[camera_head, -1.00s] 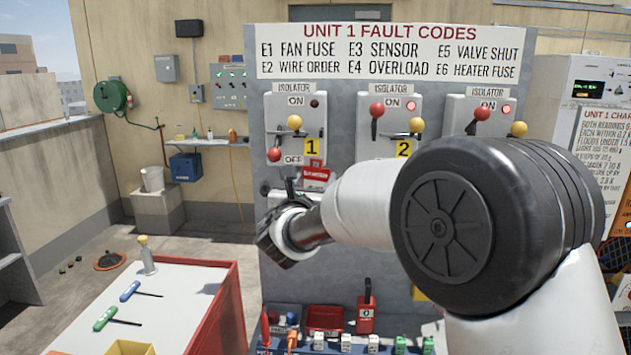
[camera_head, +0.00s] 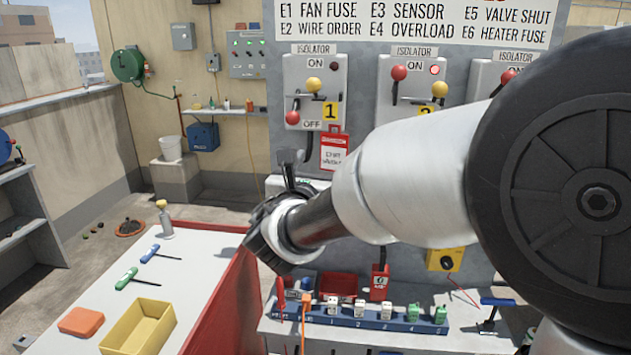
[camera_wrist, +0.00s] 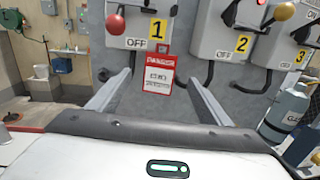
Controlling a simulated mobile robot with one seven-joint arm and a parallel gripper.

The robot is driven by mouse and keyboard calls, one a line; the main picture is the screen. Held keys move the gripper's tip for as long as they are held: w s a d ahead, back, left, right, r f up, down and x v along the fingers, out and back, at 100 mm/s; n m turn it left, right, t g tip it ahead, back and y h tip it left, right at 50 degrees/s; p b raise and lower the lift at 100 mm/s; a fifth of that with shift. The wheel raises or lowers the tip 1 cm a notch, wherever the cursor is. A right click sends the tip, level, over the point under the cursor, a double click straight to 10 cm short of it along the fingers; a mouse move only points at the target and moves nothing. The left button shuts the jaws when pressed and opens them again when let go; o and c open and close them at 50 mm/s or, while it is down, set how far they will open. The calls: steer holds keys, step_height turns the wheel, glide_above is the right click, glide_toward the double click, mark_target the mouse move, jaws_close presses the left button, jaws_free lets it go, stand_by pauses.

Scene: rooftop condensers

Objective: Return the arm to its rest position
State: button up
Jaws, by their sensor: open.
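My gripper (camera_head: 262,232) is at the end of my raised arm, in front of the grey panel and just right of the white bench. In the wrist view my gripper (camera_wrist: 160,76) has its two fingers wide apart, pointing at the panel. Nothing is between them. A red and white danger tag (camera_head: 333,152) hangs below isolator 1 (camera_head: 313,92); it also shows beyond the fingers in the wrist view (camera_wrist: 158,78). Isolator 1's red lever knob is down by OFF. My white forearm and a big dark joint cover much of the panel's right side.
The white bench (camera_head: 200,270) holds a yellow bin (camera_head: 140,328), an orange box (camera_head: 81,321), green and blue handled tools and a small bottle. A numbered blue rack (camera_head: 360,323) stands below the panel. Isolator 2 (camera_head: 413,75) has its red knob up. Grey shelves (camera_head: 30,215) stand far left.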

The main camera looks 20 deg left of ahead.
steer(key=s, duration=0.7)
steer(key=s+d+m+g+h+p, duration=0.2)
steer(key=d+m+g+h, duration=0.25)
steer(key=d+m, duration=0.85)
steer(key=s+d+m+g+h+p, duration=0.2)
steer(key=d+m+g+h, duration=0.25)
steer(key=d, duration=1.65)
steer(key=s+d+f+m+g+p, duration=0.2)
steer(key=s+d+m+g, duration=0.1)
steer(key=s+d+m, duration=0.45)
steer(key=s+a+m+y+p, duration=0.3)
steer(key=s+m+y, duration=0.3)
steer(key=m, duration=0.6)
steer(key=shift+s+a+r+g+y, duration=0.3)
steer(key=shift+s+a+y, duration=0.1)
steer(key=shift+s+a, duration=0.45)
steer(key=shift+s, duration=0.1)
